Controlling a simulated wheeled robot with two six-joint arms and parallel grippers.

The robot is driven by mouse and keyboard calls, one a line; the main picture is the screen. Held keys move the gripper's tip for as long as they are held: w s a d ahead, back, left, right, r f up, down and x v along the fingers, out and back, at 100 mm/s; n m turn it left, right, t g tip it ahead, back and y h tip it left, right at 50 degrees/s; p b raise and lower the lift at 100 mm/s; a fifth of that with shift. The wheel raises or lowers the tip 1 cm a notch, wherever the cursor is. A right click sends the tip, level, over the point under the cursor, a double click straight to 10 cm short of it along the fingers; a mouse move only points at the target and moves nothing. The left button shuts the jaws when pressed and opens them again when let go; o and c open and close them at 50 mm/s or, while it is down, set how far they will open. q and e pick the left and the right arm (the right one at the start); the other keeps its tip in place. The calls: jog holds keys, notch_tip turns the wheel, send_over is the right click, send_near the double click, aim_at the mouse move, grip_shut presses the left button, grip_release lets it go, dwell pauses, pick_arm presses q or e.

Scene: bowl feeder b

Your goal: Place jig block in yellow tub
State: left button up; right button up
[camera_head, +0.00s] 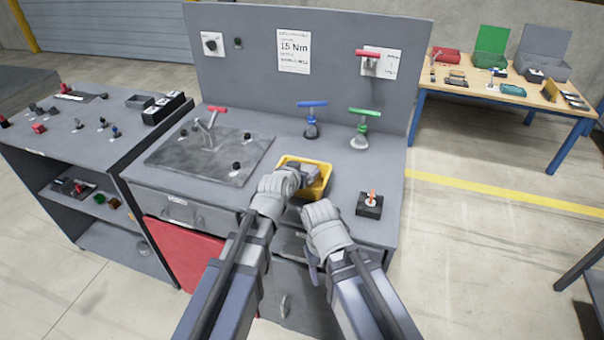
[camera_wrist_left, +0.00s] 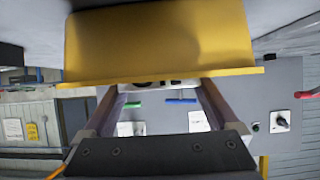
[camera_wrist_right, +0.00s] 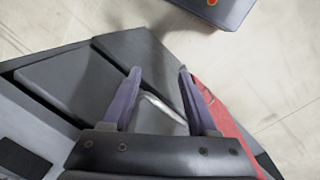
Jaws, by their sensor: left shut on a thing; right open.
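The yellow tub (camera_head: 325,181) sits on the grey workbench near its front edge. My left gripper (camera_head: 306,173) is at the tub, reaching over its near left side. It is shut on a small grey piece, seemingly the jig block (camera_head: 311,170), which is mostly hidden by the hand in the head view. In the left wrist view the tub's yellow wall (camera_wrist_left: 160,40) fills the top, close to the fingers, and the held piece is barely visible. My right gripper (camera_wrist_right: 160,85) is open and empty, in front of the bench by the drawers.
A black block with an orange peg (camera_head: 370,204) stands right of the tub. Blue (camera_head: 311,120) and green (camera_head: 361,125) T-handled tools stand behind it. A dark plate with a red-handled clamp (camera_head: 210,150) lies to the left. Bare bench top shows right of the tub.

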pick_arm(q)
jog(key=shift+f+b, duration=0.5)
jog(key=shift+b, duration=0.05)
jog(key=shift+f, duration=0.1)
jog(key=o, duration=1.4)
jog(key=shift+o, duration=0.2)
